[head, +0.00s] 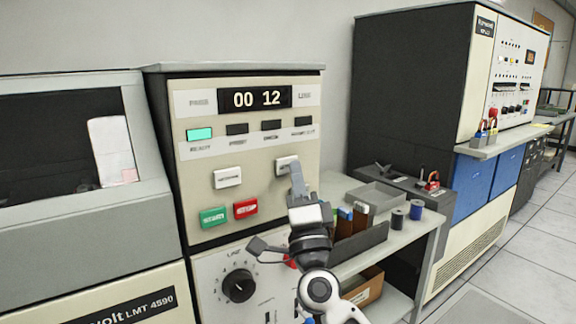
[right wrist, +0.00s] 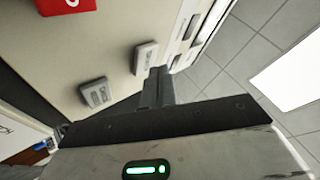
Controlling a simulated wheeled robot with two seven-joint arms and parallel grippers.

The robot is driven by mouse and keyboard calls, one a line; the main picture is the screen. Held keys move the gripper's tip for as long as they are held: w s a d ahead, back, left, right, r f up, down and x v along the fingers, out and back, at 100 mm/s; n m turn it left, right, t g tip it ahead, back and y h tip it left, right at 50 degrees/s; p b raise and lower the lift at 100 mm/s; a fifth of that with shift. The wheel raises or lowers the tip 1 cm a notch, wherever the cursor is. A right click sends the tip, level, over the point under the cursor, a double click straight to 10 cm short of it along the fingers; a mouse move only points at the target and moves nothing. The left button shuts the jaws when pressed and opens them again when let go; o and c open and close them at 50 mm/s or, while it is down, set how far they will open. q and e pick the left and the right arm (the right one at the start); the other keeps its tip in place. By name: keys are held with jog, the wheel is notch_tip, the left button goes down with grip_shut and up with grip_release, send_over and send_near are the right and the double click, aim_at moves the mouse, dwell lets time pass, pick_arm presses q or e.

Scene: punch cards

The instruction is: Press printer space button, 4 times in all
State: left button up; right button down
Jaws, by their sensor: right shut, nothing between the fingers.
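The printer's cream control panel (head: 252,185) carries two white buttons, a left one (head: 227,177) and a right one (head: 287,164). Their lettering is too small to read, so I cannot tell by label which is the space button. My right gripper (head: 296,168) is shut and empty, its fingertips over the lower right part of the right white button in the head view. Whether they touch it I cannot tell. The right wrist view shows the closed fingers (right wrist: 159,86) close to one white button (right wrist: 146,57), with another white button (right wrist: 96,93) nearby. My left gripper is not in view.
A green start button (head: 213,217) and red stop button (head: 246,208) sit below. The display (head: 255,97) reads 00 12, and the leftmost indicator (head: 200,135) glows green. A shelf (head: 430,225) with a tray (head: 376,195) and spools stands right of the panel.

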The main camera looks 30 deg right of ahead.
jog(key=shift+w, duration=0.55)
dwell(0.7)
jog(key=shift+s, duration=0.15)
jog(key=shift+s+p, duration=0.35)
jog(key=shift+s, duration=0.3)
jog(key=shift+h, duration=0.3)
jog(key=s+p, duration=0.1)
jog(key=s, duration=0.4)
jog(key=shift+d, duration=0.2)
dwell(2.2)
